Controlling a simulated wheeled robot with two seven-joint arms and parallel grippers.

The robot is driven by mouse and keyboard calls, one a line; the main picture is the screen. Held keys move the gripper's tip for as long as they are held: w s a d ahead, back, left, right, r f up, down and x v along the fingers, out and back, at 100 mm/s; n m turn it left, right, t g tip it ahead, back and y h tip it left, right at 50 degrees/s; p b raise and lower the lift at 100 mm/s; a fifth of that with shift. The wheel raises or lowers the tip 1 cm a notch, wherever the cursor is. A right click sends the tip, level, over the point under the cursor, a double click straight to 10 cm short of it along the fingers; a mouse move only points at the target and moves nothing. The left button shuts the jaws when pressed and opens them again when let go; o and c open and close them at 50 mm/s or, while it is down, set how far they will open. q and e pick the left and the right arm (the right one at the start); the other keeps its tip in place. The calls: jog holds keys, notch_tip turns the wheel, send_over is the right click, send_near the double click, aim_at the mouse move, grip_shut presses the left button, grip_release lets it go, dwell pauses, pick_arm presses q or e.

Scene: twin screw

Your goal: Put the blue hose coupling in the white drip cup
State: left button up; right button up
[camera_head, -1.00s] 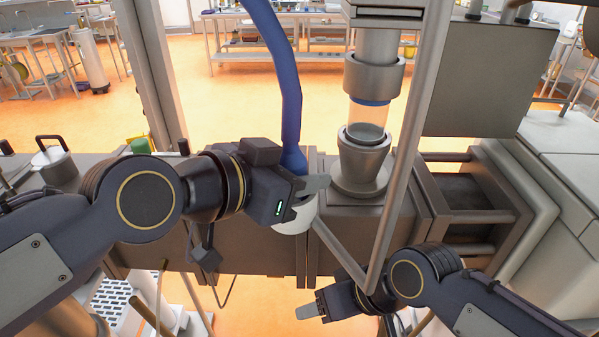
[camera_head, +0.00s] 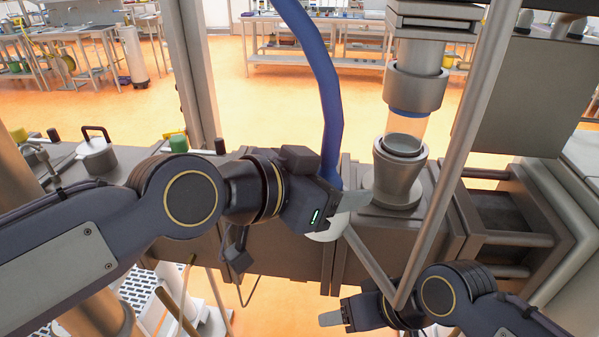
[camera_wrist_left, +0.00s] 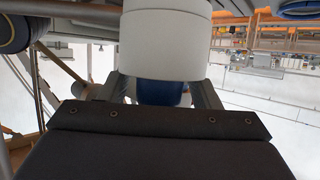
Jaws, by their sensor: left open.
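The blue hose (camera_head: 330,120) hangs down behind my left gripper (camera_head: 352,201). In the left wrist view its blue coupling (camera_wrist_left: 163,93) shows between the two fingers of my left gripper (camera_wrist_left: 160,88). The fingers stand open, one on each side of it. The white drip cup (camera_wrist_left: 165,45) meets the coupling's end, which is hidden at the cup's rim. In the head view only part of the white cup (camera_head: 326,233) shows below the left gripper. My right gripper (camera_head: 330,318) is low in front, apart from both; its finger opening is not clear.
A metal funnel-like vessel (camera_head: 397,175) under a clear tube stands right of the left gripper. A lidded pot (camera_head: 97,155) and a green item (camera_head: 178,143) sit at left.

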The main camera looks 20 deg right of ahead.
pick_arm(q)
jog(key=b+v, duration=0.4)
jog(key=v, duration=0.7)
jog(key=w+a+f+n+t+y, duration=0.2)
jog(key=a+f+n+y, duration=0.15)
jog(key=a+f, duration=0.35)
jog(key=w+a+f+n+t+y, duration=0.15)
jog(key=a+f+n, duration=0.35)
jog(key=a, duration=0.5)
jog(key=s+a+f+n+y, duration=0.2)
jog(key=s+a+f+n, duration=0.2)
jog(key=f, duration=0.5)
jog(key=s+a+f+n+y, duration=0.2)
jog(key=s+a+f+n, duration=0.2)
jog(key=a+f, duration=0.5)
jog(key=shift+s+a+f+n+g, duration=0.15)
jog(key=shift+a+n+g, duration=0.1)
jog(key=shift+n+g, duration=0.15)
pick_arm(e)
notch_tip(320, 180, down, 3)
